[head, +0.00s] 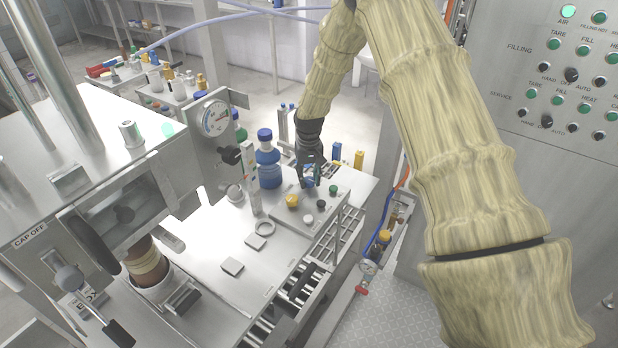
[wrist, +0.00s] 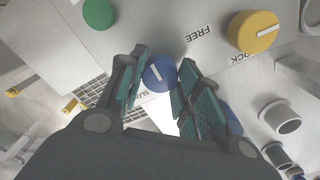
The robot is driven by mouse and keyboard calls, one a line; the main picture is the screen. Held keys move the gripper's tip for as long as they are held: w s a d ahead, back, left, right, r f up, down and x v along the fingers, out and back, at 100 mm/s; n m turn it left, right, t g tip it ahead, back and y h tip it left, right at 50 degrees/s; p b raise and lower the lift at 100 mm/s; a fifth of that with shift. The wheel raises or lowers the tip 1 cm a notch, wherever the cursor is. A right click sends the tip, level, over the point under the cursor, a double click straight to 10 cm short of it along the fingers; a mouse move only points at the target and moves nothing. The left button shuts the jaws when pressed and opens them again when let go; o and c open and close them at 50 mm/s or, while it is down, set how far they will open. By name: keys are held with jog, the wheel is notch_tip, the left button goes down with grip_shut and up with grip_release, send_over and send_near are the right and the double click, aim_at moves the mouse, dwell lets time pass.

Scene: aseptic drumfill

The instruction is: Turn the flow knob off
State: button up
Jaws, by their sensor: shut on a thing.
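The blue knob (wrist: 158,73) with a white pointer line sits on the light panel, and a partly hidden label beside it seems to begin "SLO". I take it as the flow knob. My gripper (wrist: 160,88) has its teal finger pads on either side of the knob, closed on it. In the head view my gripper (head: 311,172) points down over the small control panel (head: 285,217), and a bit of blue shows between its fingers. The knob's sides are hidden by the pads.
A yellow knob (wrist: 254,32) marked FREE and LOCK and a green button (wrist: 98,13) are close by. A blue bottle (head: 269,165) stands left of my gripper. A pressure gauge (head: 216,117) is further left, and a conveyor (head: 325,250) runs along the panel's right side.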

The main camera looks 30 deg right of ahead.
aim_at(309, 179)
jog(key=o, duration=1)
jog(key=shift+o, duration=0.2)
jog(key=shift+r, duration=0.1)
notch_tip(309, 179, up, 12)
